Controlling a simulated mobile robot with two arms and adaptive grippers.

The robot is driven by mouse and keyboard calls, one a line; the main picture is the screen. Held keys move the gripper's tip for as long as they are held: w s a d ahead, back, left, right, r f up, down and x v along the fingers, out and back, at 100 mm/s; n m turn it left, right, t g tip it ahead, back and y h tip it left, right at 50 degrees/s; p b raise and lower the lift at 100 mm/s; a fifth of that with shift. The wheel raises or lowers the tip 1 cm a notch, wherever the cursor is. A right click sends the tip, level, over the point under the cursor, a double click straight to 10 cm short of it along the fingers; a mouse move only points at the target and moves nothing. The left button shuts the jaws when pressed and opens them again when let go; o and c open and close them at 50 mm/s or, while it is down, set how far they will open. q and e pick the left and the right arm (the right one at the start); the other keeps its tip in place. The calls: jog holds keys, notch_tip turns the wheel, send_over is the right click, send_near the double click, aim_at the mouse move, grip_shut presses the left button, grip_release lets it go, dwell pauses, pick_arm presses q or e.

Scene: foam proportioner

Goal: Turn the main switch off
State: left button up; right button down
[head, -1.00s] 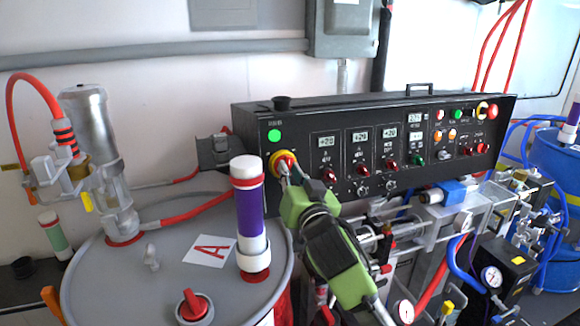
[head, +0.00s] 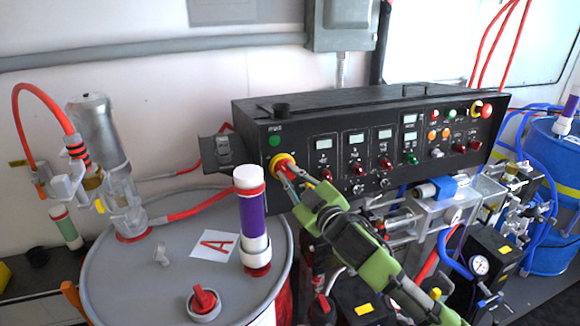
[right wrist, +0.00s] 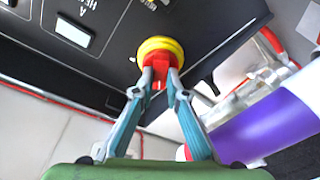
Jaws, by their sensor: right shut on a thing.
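The main switch (head: 284,160) is a red handle on a round yellow base, at the left end of the black control panel (head: 420,122). My right gripper (head: 289,174) is shut on its red handle. In the right wrist view, the two fingertips (right wrist: 159,82) pinch the red handle (right wrist: 158,71) from both sides, below the yellow base (right wrist: 160,47). The panel's displays (head: 356,139) look blank, and the round green lamp (head: 274,138) near the switch is dark green. My left gripper is not in view.
A grey drum (head: 180,285) with a purple-and-white cylinder (head: 251,215) stands left of my right arm. The cylinder also shows close by in the right wrist view (right wrist: 262,128). Clear box, hoses and fittings (head: 440,212) crowd the area below the panel.

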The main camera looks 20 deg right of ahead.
jog(key=shift+n+g+y+p, duration=0.3)
jog(key=shift+n+p, duration=0.45)
jog(key=shift+n, duration=0.35)
jog(key=shift+f, duration=0.1)
jog(key=c, duration=2)
grip_release()
jog(key=v, duration=1.2)
